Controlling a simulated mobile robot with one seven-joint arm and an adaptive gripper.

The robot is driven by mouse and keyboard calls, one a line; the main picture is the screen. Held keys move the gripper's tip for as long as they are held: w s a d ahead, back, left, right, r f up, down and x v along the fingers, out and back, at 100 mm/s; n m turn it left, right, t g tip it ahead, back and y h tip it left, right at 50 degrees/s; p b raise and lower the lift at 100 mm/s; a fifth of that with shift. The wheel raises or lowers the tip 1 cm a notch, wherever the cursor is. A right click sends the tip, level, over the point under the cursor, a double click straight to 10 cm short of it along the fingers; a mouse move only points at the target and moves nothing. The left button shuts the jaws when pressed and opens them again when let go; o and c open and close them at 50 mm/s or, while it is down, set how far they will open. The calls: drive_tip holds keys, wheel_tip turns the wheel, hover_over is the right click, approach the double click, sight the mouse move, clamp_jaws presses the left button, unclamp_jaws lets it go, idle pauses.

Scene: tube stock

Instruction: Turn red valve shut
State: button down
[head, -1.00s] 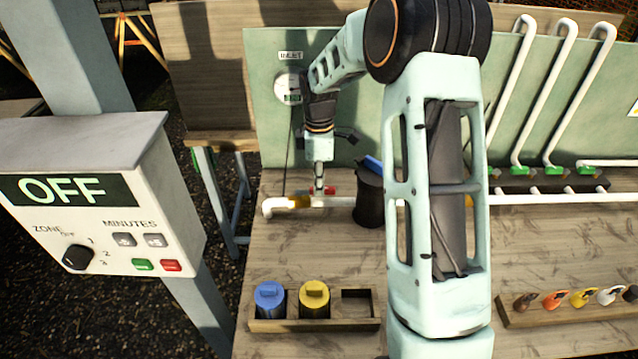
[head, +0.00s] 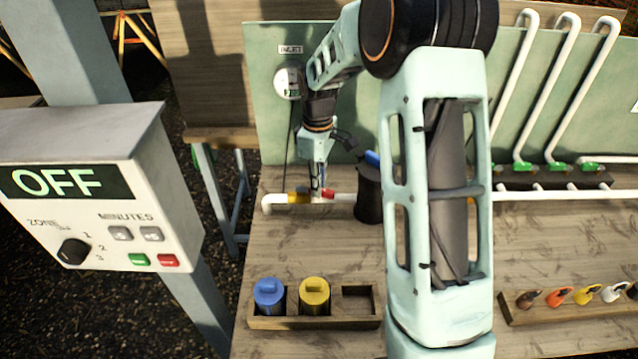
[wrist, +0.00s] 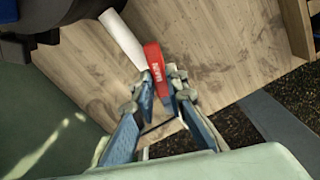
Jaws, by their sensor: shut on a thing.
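The red valve handle (head: 327,194) sits on the white pipe (head: 343,198) at the back left of the bench, beside a yellow fitting (head: 297,196). In the wrist view the red handle (wrist: 154,62) carries pale lettering and lies close to the line of the white pipe (wrist: 122,35), at a slight angle. My gripper (head: 318,191) reaches down onto the handle from above. In the wrist view its fingertips (wrist: 163,88) are shut on the handle's near end. The valve body under the handle is mostly hidden.
A black canister (head: 368,205) with a blue top stands close right of my gripper. A wooden rack (head: 340,324) holds a blue and a yellow canister at the front. The control box (head: 70,205) reads OFF at left. The middle of the bench is clear.

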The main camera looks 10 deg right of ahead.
drive_tip(key=s+a+m+b, duration=0.2)
drive_tip(key=a+m, duration=0.3)
drive_tip(key=m, duration=0.9)
drive_tip(key=shift+s+a, duration=0.2)
drive_tip(key=shift+a, duration=0.05)
idle(0.4)
drive_tip(key=c, duration=1.9)
unclamp_jaws()
drive_tip(key=shift+c, duration=0.2)
wheel_tip(320, 180, up, 12)
